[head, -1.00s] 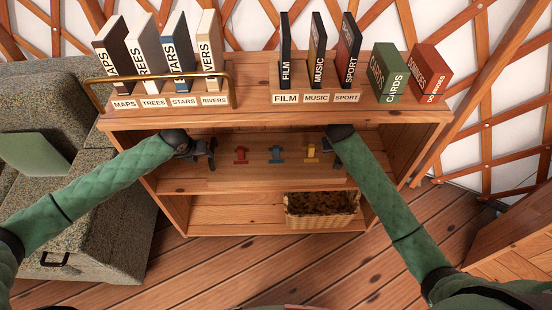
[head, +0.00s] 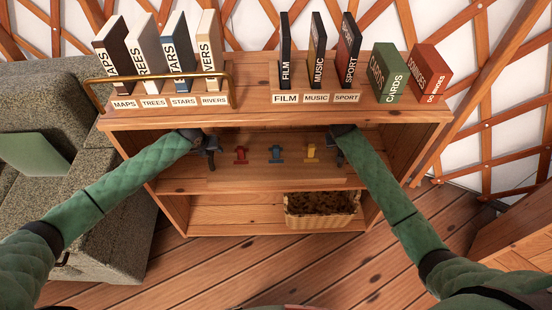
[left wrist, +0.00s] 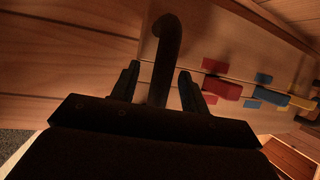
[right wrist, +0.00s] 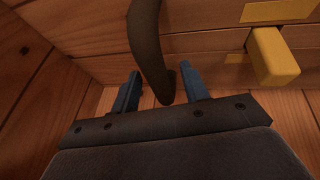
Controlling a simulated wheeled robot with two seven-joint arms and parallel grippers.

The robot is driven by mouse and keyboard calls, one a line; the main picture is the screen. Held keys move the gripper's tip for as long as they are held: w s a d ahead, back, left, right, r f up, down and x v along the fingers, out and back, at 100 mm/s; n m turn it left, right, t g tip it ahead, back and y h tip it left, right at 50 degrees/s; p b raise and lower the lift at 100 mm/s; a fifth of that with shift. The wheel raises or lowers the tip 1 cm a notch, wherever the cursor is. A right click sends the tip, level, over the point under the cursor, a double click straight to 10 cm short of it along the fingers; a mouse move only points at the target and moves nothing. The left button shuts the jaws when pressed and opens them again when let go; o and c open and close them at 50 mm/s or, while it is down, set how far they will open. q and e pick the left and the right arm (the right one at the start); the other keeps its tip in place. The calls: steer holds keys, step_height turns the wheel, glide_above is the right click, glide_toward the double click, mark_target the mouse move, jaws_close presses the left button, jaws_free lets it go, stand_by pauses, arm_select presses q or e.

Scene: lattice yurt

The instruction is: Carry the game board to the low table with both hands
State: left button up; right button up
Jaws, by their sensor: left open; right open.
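The wooden game board (head: 260,174) lies on the middle shelf of the bookcase, hard to tell from the shelf wood. It carries a red piece (head: 241,154), a blue piece (head: 277,154) and a yellow piece (head: 312,152). My left gripper (head: 211,158) is open at its left end; in the left wrist view a dark curved handle (left wrist: 166,55) shows between the fingers. My right gripper (head: 337,157) is open at the right end; in the right wrist view another dark handle (right wrist: 148,45) reaches down between the fingers. Contact cannot be told. The low table is not recognisable here.
The bookcase top (head: 250,115) holds labelled books, a green cards box (head: 389,75) and a red dominoes box (head: 430,72). A basket (head: 322,212) stands on the lowest shelf. A grey sofa (head: 100,230) is close on the left. Wooden floor is clear in front.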

arm_select(q)
steer(key=shift+c, duration=0.5)
arm_select(e)
steer(key=shift+c, duration=0.5)
arm_select(q)
jaws_close()
arm_select(e)
jaws_close()
arm_select(q)
steer(key=shift+w, duration=0.1)
